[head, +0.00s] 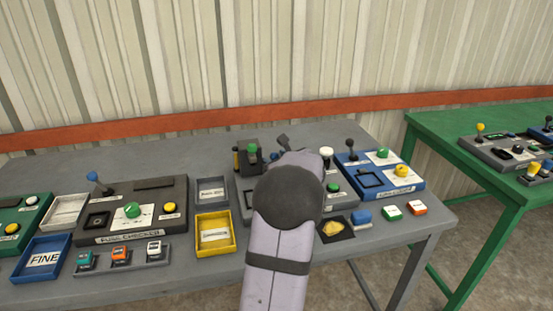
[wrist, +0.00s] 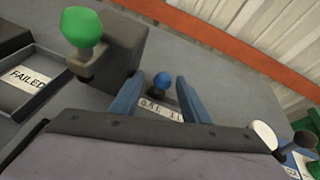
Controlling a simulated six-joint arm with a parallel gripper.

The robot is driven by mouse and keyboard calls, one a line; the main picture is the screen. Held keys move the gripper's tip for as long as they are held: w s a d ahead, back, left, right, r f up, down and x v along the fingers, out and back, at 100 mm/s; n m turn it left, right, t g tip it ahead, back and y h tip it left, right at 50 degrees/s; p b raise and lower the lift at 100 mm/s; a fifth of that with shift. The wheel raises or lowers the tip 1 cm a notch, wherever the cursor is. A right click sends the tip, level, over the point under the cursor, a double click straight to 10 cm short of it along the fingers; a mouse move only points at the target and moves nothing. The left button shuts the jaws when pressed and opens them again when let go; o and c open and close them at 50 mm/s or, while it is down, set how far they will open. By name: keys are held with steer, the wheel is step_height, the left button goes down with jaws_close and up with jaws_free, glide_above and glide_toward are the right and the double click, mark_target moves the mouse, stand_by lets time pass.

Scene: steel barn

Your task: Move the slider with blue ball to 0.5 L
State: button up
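The slider's blue ball (wrist: 161,81) shows in the wrist view on a short dark stem. A pale label strip (wrist: 158,112) beside it reads "0.5L" and the start of another mark, partly cut off by my gripper body. My gripper (wrist: 158,77) is open, with one blue finger to the left of the ball and one to the right. Gaps show between the ball and both fingers; I cannot tell whether the fingertips are level with it. In the head view my arm hides the slider and its ball.
A grey block with a green knob (wrist: 82,27) stands close left of the fingers, with a tray marked "FAILED" (wrist: 33,77) beyond. In the head view, the grey table (head: 185,270) also holds a blue box (head: 380,174) right of my arm and a yellow tray (head: 214,247) left of it.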

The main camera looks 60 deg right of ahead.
steer(key=shift+b+v, duration=0.45)
steer(key=shift+v, duration=3.25)
steer(key=shift+r, duration=0.1)
